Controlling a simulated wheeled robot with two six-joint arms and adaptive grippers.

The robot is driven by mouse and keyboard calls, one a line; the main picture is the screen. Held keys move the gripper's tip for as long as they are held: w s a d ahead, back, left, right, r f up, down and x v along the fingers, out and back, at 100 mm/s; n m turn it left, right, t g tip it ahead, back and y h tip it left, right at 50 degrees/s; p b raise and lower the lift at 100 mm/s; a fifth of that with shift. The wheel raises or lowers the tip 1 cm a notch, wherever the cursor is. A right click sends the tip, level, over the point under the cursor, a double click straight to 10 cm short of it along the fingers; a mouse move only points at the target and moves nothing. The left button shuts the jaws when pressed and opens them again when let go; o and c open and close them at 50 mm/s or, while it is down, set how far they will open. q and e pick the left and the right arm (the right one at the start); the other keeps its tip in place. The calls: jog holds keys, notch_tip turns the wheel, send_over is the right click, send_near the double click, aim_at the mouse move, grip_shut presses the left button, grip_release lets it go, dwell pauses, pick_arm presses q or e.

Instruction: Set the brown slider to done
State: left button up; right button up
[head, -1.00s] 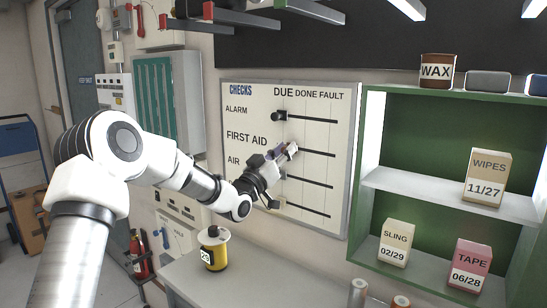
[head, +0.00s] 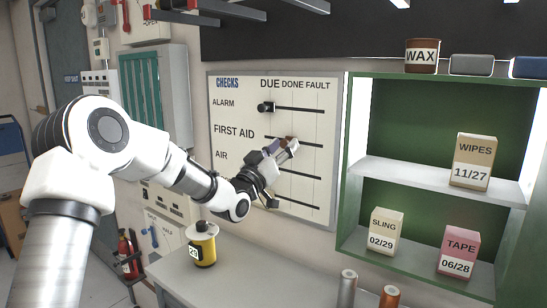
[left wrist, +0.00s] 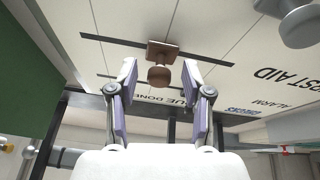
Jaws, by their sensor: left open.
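The brown slider (head: 289,139) is on the FIRST AID row of the white CHECKS board (head: 222,170). Its brown knob also shows in the left wrist view (left wrist: 159,77), near the middle of its dark slot, roughly under the DONE column. My left gripper (head: 283,148) is open at the board, partly covering the slider in the head view. In the wrist view, its fingertips stand on either side of the knob, with gaps visible on both sides. My right gripper is not in view.
A dark ALARM slider (head: 266,107) sits at the DUE end above. The lower sliders are partly hidden by my arm. A yellow canister (head: 203,247) stands on the grey counter (head: 235,285). A green shelf (head: 345,190) with labelled boxes is to the right.

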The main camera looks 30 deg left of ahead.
pick_arm(q)
jog(key=d+v, duration=0.1)
jog(key=v, duration=0.9)
jog(key=shift+s+a, duration=0.35)
jog(key=shift+a, duration=0.1)
jog(key=shift+d+f, duration=0.1)
